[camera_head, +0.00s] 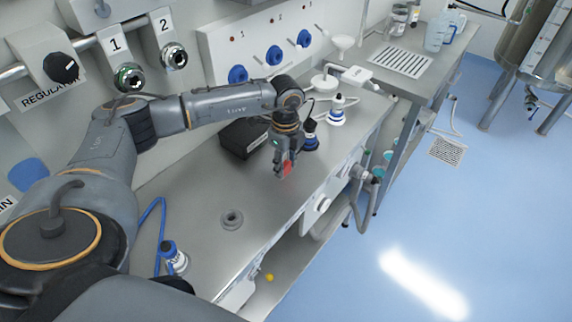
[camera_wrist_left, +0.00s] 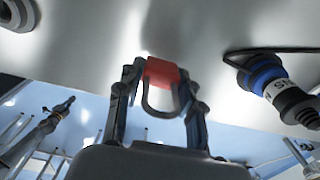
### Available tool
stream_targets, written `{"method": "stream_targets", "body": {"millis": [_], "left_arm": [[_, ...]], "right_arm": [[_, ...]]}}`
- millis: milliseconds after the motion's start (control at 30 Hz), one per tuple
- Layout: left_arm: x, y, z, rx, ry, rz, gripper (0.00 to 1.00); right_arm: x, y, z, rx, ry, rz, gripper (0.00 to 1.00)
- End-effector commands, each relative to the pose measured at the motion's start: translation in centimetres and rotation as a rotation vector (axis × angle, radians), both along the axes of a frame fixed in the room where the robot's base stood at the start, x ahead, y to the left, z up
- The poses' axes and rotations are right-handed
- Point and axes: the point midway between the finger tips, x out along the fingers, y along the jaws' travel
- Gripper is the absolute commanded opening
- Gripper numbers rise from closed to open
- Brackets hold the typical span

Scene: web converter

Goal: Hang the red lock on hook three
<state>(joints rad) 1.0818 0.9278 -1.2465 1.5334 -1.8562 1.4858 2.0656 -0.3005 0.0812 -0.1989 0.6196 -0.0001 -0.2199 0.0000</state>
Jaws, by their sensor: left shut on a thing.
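My left gripper (camera_head: 284,166) is shut on the red lock (camera_head: 287,169), above the steel bench near its front edge. In the left wrist view the red lock (camera_wrist_left: 162,71) sits between the two fingertips of the left gripper (camera_wrist_left: 160,80). Its grey U-shaped shackle points back toward the palm. In the head view the fingers hide most of the lock. I cannot make out hook three in either view. My right gripper is not in view.
The steel bench (camera_head: 205,195) carries a black box (camera_head: 243,138), a grey ring fitting (camera_head: 232,219) and blue-and-white connectors (camera_head: 337,111). A blue-and-white connector (camera_wrist_left: 268,78) also shows beside the gripper in the left wrist view. Blue floor (camera_head: 450,220) lies open at right.

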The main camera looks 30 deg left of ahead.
Motion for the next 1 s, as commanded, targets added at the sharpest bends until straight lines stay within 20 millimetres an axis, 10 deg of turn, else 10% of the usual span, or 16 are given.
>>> {"method": "stream_targets", "body": {"millis": [500, 533, 600, 1000], "left_arm": [[-0.1, -0.2, -2.0, -0.002, 0.0, -0.003, 0.05], [-0.1, -0.2, -1.8, -0.002, 0.0, -0.003, 0.43], [-0.1, -0.2, -1.8, -0.002, 0.0, -0.003, 0.57], [0.0, -0.2, -2.0, -0.002, 0.0, -0.003, 0.59]], "right_arm": [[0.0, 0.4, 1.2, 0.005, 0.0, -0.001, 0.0], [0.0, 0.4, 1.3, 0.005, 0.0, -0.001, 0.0], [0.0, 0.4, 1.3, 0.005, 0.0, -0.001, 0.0], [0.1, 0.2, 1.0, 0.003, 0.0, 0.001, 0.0]]}}
